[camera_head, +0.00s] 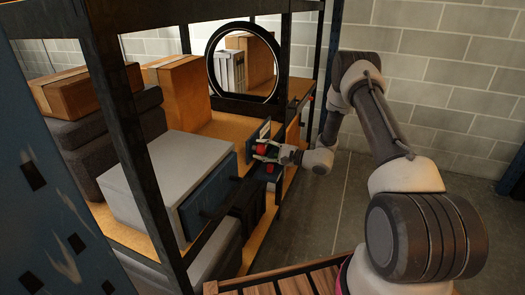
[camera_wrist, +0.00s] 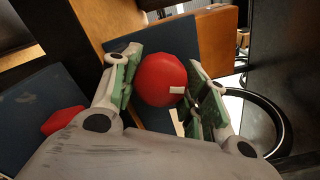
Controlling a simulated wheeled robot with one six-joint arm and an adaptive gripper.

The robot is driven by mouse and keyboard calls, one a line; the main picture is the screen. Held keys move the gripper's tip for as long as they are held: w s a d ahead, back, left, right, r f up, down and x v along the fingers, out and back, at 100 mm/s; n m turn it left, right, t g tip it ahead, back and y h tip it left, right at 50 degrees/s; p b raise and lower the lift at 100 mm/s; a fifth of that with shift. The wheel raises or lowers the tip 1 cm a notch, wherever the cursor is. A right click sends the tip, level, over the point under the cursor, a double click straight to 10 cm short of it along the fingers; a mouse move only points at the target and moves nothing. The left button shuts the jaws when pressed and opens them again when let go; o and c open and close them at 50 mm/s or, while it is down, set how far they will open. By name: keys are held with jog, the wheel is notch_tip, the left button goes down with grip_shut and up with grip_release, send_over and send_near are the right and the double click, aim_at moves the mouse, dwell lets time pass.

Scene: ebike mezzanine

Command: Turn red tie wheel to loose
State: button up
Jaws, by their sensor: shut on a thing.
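A round red wheel (camera_wrist: 160,80) with a small white mark on its lower right sits between the fingers of my gripper (camera_wrist: 163,84) in the wrist view. The green-padded fingers are closed around its sides. In the head view my gripper (camera_head: 266,151) reaches to the front of the shelf, and the red wheel (camera_head: 261,149) shows between its fingers. A second red knob (camera_wrist: 62,120) lies to the left of the gripper in the wrist view, outside the fingers. It also shows just below the gripper in the head view (camera_head: 270,168).
A black shelf frame (camera_head: 133,130) stands close on the left. A slatted wooden surface (camera_head: 290,283) is at the front. Open floor (camera_head: 335,215) lies to the right.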

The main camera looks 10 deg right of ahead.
jog(key=m, duration=0.4)
jog(key=shift+f+m, duration=0.1)
jog(key=shift+m, duration=0.2)
jog(key=m, duration=0.3)
jog(key=shift+m, duration=0.3)
jog(key=m, duration=0.4)
jog(key=shift+s+m, duration=0.1)
jog(key=shift+m, duration=0.2)
jog(key=m, duration=0.3)
jog(key=shift+m, duration=0.3)
jog(key=m, duration=0.4)
jog(key=shift+s+m, duration=0.1)
jog(key=shift+m, duration=0.2)
jog(key=m, duration=0.3)
jog(key=shift+m, duration=0.3)
jog(key=m, duration=0.4)
jog(key=shift+a, duration=0.1)
jog(key=shift+m, duration=1.8)
